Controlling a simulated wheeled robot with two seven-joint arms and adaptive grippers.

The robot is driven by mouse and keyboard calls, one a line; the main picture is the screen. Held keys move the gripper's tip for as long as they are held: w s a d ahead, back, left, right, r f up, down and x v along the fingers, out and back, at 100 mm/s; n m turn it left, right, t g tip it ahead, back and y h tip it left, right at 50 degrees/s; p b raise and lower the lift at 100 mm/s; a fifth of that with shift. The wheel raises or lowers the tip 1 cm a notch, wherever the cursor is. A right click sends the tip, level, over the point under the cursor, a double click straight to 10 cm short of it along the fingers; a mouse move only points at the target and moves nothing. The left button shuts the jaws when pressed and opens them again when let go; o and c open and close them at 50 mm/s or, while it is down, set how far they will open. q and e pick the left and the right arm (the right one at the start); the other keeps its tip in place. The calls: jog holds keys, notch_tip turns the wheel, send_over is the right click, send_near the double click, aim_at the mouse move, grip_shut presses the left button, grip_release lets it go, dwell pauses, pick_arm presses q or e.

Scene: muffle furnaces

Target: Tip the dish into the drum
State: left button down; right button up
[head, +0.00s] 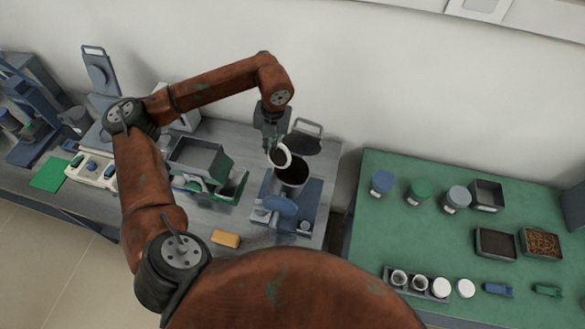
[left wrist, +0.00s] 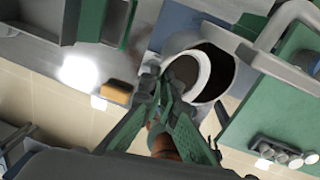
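The dish (head: 281,156) is a small white round vessel, tilted in the head view, with its rim over the mouth of the drum. The drum (head: 293,178) is a grey cylinder with a dark open top on a blue-grey machine. My left gripper (head: 271,143) is above the drum's back left side, shut on the dish's edge. In the left wrist view the dish (left wrist: 187,72) sits at the fingertips (left wrist: 160,88), in front of the drum's dark mouth (left wrist: 222,68). My right gripper is not in view.
A round dark lid (head: 303,144) with a handle stands open behind the drum. Grey-green bins (head: 196,160) are to its left, and a yellow block (head: 226,239) lies in front. The green table (head: 400,220) at right holds jars, trays and cups.

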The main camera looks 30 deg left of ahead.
pick_arm(q)
jog(key=shift+a, duration=0.1)
jog(key=shift+d+r, duration=0.25)
jog(key=shift+d, duration=0.05)
jog(key=shift+w+d+r+g+y+p, duration=0.15)
jog(key=shift+d+g+y+p, duration=0.15)
jog(key=shift+y+p, duration=0.3)
jog(key=shift+a, duration=0.15)
